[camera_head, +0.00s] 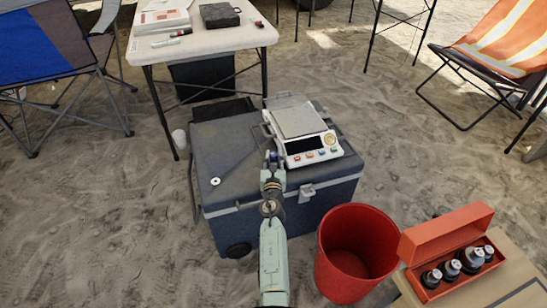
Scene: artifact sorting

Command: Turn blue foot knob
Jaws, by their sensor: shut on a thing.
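A digital scale (304,141) with a metal plate, dark display and coloured buttons sits on top of the blue cooler (232,150). My gripper (273,162) is at the scale's front left corner, low beside its base. It is shut on a small blue foot knob (271,154) there. The fingers hide most of the knob, so its turn angle cannot be seen. My arm reaches up to it from the bottom of the picture.
A red bucket (356,236) stands right of my arm. A small white ring (215,181) lies on the cooler lid. A white table (204,42) stands behind.

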